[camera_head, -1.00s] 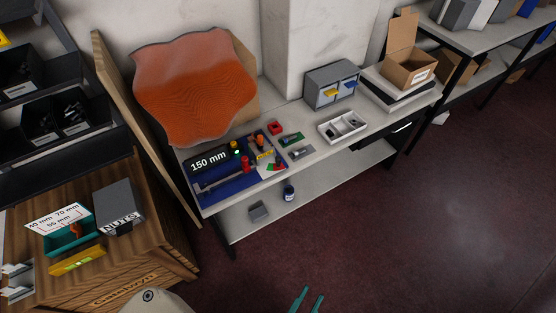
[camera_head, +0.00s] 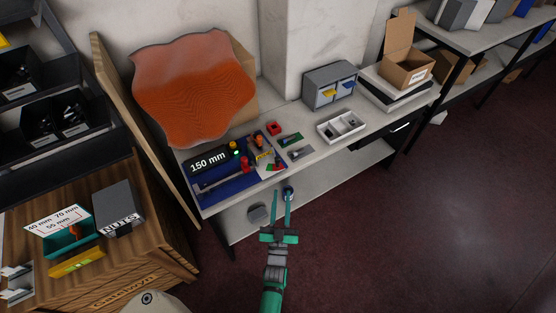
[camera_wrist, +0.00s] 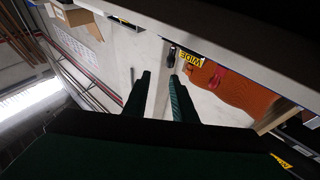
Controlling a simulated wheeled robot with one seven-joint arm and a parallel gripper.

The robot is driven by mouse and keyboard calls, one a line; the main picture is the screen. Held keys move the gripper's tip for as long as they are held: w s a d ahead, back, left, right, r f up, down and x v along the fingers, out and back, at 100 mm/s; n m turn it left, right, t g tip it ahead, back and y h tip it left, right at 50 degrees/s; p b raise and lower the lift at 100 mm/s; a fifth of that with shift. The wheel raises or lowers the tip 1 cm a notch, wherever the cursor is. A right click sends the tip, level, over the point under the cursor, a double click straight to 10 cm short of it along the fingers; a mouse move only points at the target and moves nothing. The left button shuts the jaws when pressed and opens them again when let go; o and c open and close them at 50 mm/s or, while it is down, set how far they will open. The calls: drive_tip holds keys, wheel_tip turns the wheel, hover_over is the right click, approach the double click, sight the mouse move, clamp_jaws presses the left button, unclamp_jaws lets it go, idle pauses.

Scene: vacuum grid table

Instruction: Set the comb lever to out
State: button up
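A blue panel (camera_head: 230,182) lies at the left end of the white workbench, with a black "150 mm" display (camera_head: 209,160) at its back left. Small red, orange and yellow parts stand on it; they are too small to tell which is the comb lever. In the wrist view a dark knob (camera_wrist: 171,56) and a red part (camera_wrist: 216,78) show beside a yellow "WIDE" label (camera_wrist: 191,58). My gripper (camera_head: 281,194) is open and empty in front of the bench, right of the panel in the picture. Its two fingers also show apart in the wrist view (camera_wrist: 160,90).
Small green and grey parts, a red block (camera_head: 275,128), a white divided tray (camera_head: 341,126) and a grey drawer box (camera_head: 330,84) stand on the bench. An orange wavy sheet (camera_head: 194,88) leans behind the panel.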

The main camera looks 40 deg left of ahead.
sight(277, 162)
drive_tip(key=shift+n+y, duration=0.5)
drive_tip(key=shift+y, duration=0.3)
drive_tip(key=x, duration=0.4)
drive_tip(key=a+x, duration=0.1)
drive_tip(key=x, duration=0.4)
drive_tip(key=f+x, duration=0.1)
drive_tip(key=x, duration=0.4)
drive_tip(key=shift+s+a+r, duration=0.1)
drive_tip(key=shift+s+a, duration=0.05)
drive_tip(key=shift+a, duration=0.35)
